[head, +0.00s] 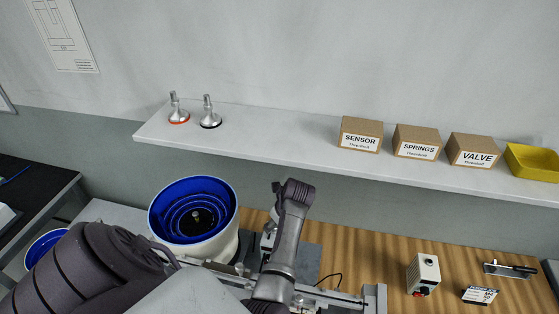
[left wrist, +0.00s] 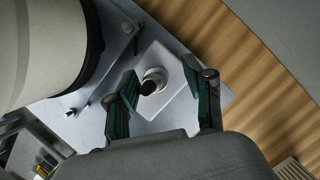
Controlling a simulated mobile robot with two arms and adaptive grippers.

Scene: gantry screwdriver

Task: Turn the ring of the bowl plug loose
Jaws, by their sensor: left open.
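The bowl plug (left wrist: 149,87) shows in the left wrist view as a short dark cylinder with a pale metal ring (left wrist: 158,75) at its base. It sits on a light grey block beside the bowl. My left gripper (left wrist: 163,96) is open, with one green-padded finger on each side of the plug. Gaps show between the fingers and the plug. In the head view my arm covers most of this spot, and I cannot make out the plug there. My right gripper is in neither view.
The white bowl (head: 195,212) with blue spiral inside stands close to the plug; its wall (left wrist: 40,50) fills the upper left of the wrist view. A shelf (head: 270,145) with cartons runs above. A small switch box (head: 424,273) stands on the wooden bench (head: 365,262) at right.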

